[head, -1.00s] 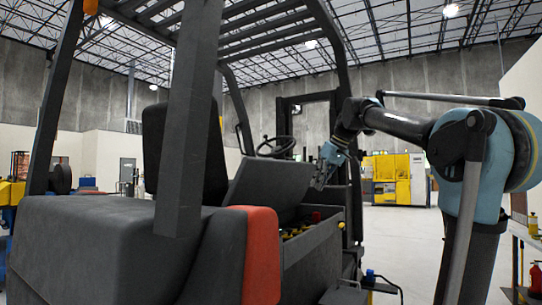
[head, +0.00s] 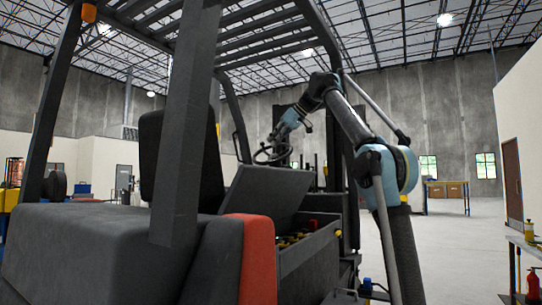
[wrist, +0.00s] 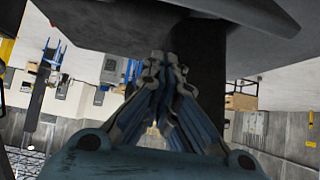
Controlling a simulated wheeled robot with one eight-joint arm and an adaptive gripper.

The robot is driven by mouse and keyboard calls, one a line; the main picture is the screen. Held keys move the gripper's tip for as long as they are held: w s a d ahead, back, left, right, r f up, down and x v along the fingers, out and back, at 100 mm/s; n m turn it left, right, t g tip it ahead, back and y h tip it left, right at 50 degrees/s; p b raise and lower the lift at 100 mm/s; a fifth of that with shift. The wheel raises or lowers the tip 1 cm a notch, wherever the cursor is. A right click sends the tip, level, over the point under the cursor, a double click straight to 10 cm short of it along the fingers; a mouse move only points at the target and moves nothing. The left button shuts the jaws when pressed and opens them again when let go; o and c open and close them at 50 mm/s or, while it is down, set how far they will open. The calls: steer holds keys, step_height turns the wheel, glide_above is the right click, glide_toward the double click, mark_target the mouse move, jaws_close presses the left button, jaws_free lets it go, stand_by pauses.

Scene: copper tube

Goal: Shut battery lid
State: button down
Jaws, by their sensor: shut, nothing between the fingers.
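The battery lid (head: 268,189) is a flat dark grey panel on the forklift, raised and tilted open. Below it the open battery compartment (head: 292,240) shows yellow caps and a red part. My gripper (head: 277,142) is above the lid, by the steering wheel in the head view, and looks apart from the lid. In the wrist view my gripper's fingers (wrist: 165,62) are together with nothing between them. A dark surface (wrist: 110,22) fills the top of the wrist view; I cannot tell whether it is the lid.
The steering wheel (head: 272,153) is close to my gripper in the head view. The black seat (head: 165,160) and a thick cab post (head: 187,120) stand left of the lid. A red-orange panel (head: 257,262) is in front. Open floor (head: 445,250) lies to the right.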

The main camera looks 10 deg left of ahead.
steer(key=x, duration=0.3)
steer(key=f+x, duration=0.1)
steer(key=x, duration=0.1)
steer(key=d+x, duration=0.1)
steer(key=x, duration=0.2)
steer(key=shift+s+a+f, duration=0.1)
steer(key=shift+s+f, duration=0.05)
steer(key=shift+f, duration=0.35)
steer(key=shift+s+d+f, duration=0.25)
steer(key=shift+d+f, duration=0.3)
steer(key=shift+d, duration=0.15)
steer(key=shift+s, duration=0.1)
